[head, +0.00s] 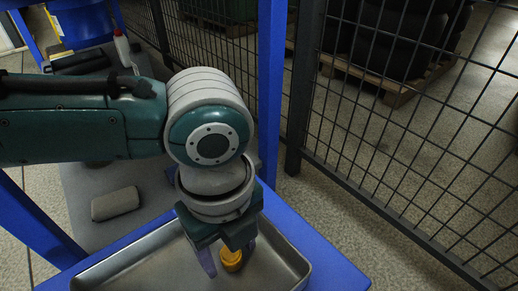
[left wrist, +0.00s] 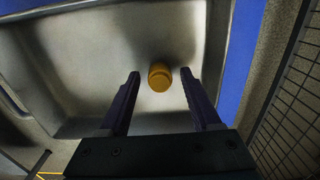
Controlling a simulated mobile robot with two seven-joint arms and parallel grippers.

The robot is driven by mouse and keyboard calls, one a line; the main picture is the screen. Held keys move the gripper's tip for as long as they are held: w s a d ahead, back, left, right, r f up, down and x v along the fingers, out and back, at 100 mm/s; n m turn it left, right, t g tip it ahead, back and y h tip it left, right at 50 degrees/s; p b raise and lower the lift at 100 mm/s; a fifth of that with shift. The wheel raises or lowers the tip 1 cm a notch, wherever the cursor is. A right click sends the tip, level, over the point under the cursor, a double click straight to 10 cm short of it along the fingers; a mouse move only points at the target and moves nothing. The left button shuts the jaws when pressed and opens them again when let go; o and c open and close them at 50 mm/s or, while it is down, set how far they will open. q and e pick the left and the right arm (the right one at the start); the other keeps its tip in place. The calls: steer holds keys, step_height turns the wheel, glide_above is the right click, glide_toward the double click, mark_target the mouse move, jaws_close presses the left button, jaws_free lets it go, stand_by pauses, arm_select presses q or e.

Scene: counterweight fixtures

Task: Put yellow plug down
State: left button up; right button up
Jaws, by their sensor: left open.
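The yellow plug (head: 231,259) is a short yellow cylinder in the metal tray (head: 140,265). In the left wrist view the plug (left wrist: 159,77) sits over the bare tray floor, between and slightly beyond the tips of my left gripper (left wrist: 160,80). The fingers stand apart, with a gap on each side of the plug. In the head view my left gripper (head: 230,262) points down into the tray beside the plug, and its wrist hides part of the tray. My right gripper is not in view.
The tray stands on a blue frame (head: 335,262) with a blue post (head: 270,80) behind. A black mesh fence (head: 400,130) runs along the right. A grey-brown block (head: 115,203) lies on a grey surface at left. The tray floor around the plug is clear.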

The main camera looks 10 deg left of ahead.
arm_select(q)
step_height(320, 180, up, 13)
steer(key=p, duration=0.8)
steer(key=s+d+r+n+t+h, duration=0.1)
steer(key=s+d+n+h, duration=0.3)
steer(key=s+d+n, duration=0.3)
steer(key=s+a+n+t+y, duration=0.1)
steer(key=s+a+n+y, duration=0.1)
steer(key=a+n, duration=0.6)
steer(key=s+a+n+t+y, duration=0.1)
steer(key=s+a+n, duration=0.2)
steer(key=a+n, duration=0.5)
steer(key=shift+a+r+n+t+y, duration=0.3)
steer(key=shift+r+n+y, duration=0.1)
steer(key=shift+n, duration=0.1)
steer(key=shift+s, duration=0.1)
